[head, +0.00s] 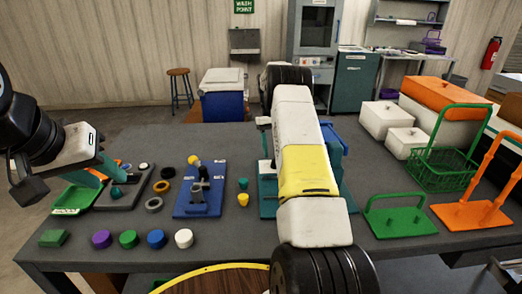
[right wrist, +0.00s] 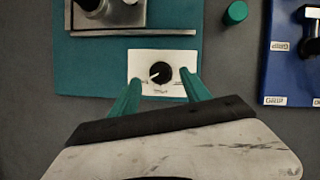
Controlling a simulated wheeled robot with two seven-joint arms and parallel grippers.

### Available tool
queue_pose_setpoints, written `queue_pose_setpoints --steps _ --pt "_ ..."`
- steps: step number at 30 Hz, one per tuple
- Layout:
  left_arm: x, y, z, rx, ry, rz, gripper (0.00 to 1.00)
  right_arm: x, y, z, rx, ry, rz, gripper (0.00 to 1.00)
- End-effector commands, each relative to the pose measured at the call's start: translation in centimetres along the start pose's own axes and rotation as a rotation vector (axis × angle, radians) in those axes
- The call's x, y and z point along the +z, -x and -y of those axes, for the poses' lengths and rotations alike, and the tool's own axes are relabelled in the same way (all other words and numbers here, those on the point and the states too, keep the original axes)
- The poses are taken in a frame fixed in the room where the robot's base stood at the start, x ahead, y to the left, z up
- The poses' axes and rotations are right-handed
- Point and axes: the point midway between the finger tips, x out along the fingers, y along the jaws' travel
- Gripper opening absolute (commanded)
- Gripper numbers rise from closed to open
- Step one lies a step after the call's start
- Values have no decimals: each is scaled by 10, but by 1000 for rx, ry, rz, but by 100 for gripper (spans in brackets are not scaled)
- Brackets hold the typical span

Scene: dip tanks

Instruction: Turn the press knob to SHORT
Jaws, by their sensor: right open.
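The press knob (right wrist: 160,72) is a round black dial on a white plate (right wrist: 142,60) fixed to the teal press base (right wrist: 85,55). Its white pointer aims to the lower left. The small labels on the plate are too blurred to read. My right gripper (right wrist: 160,86) is open, its two teal fingertips on either side of the knob at the near edge of the plate, apart from the knob as seen from above. In the head view my right arm hides the knob and most of the press. My left gripper (head: 112,181) hangs over the grey tray at the left; its opening is unclear.
A blue board (head: 200,205) with a lever stands left of the press, with green and yellow (head: 243,200) caps between. Several coloured caps line the front left. A green basket (head: 445,165), green (head: 400,222) and orange handled racks, and white boxes (head: 378,114) fill the right side.

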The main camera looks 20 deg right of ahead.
Motion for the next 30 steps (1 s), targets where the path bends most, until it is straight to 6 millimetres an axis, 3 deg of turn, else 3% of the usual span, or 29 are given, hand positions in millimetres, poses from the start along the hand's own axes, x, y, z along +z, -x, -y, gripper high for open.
queue_pose_setpoints --steps 3,9,23,26,30 --pt "0 0 0 0 0 0 36 -1 21 0 0 1 -2 56" --pt "0 0 0 0 0 0 36 -1 39 0 0 1 -1 56" --pt "0 0 0 0 0 0 36 1 47 1 -1 2 -4 56" --pt "0 0 0 0 0 0 36 9 63 4 -3 3 -33 56" --pt "0 0 0 0 0 0 36 36 102 16 -11 8 -116 56"
